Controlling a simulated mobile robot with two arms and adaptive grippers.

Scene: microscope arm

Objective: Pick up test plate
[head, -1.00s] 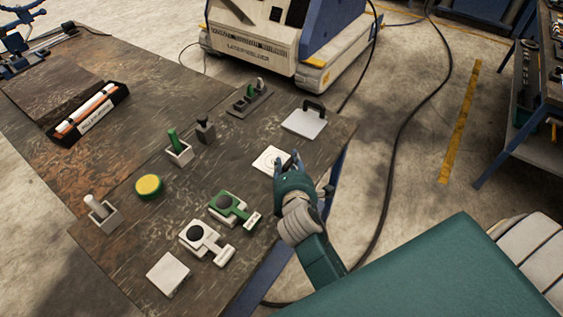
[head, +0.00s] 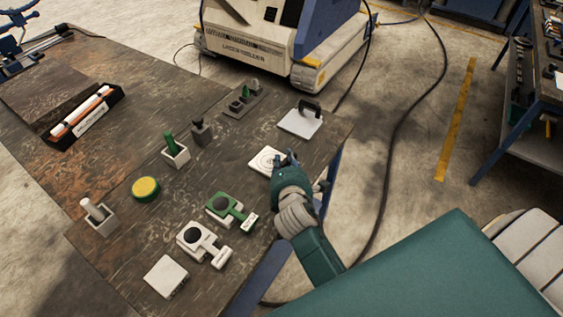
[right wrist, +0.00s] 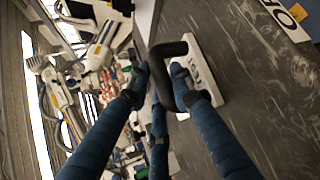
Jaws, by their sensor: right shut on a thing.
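In the right wrist view the test plate (right wrist: 206,68) is a white plate marked TEST, with a black handle (right wrist: 168,49). My right gripper (right wrist: 159,78) has its blue fingers shut on that handle. In the head view my right gripper (head: 287,157) is at the right edge of a white plate with a ring mark (head: 264,160), which looks flat on the table; the gripper hides its right part and any handle there. Whether the plate has lifted at all I cannot tell. My left gripper is not in view.
Another white plate with a black handle (head: 299,123) lies beyond, near the table's corner. Green (head: 224,208) and white (head: 194,236) fixtures, a yellow round piece (head: 145,189) and a white block (head: 165,277) stand on the table (head: 110,255). A white-and-blue machine (head: 270,45) stands behind.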

